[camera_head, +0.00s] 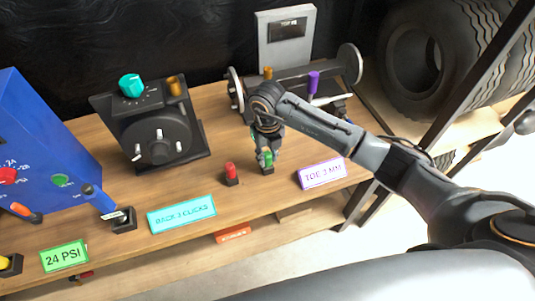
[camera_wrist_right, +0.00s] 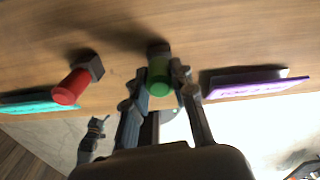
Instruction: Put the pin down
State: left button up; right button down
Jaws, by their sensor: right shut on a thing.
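My right gripper (camera_head: 266,150) points down at the workbench and is shut on a green pin (camera_head: 267,160) with a dark square base. In the right wrist view the green pin (camera_wrist_right: 158,75) is upright between the fingers, its base partly hidden under it. The base is at or just above the wood; I cannot tell if it touches. A red pin (camera_head: 231,170) in a dark block stands on the bench just left of it, also in the right wrist view (camera_wrist_right: 70,88). A grey jointed part (camera_wrist_right: 92,140) at lower left there may be my left gripper; its fingers are unclear.
A purple label (camera_head: 322,174) stands to the right and a teal label (camera_head: 181,214) to the left. Behind are an axle-like fixture (camera_head: 345,72), a black dial unit (camera_head: 160,135) and a blue box (camera_head: 45,150). Bare wood lies between the pins and the dial unit.

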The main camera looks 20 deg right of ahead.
jog(key=shift+f, duration=0.1)
jog(key=c, duration=1.1)
grip_release()
jog(key=shift+r, duration=0.35)
notch_tip(320, 180, up, 12)
jog(key=b, duration=0.1)
jog(key=shift+f+b, duration=0.2)
jog(key=shift+b, duration=0.2)
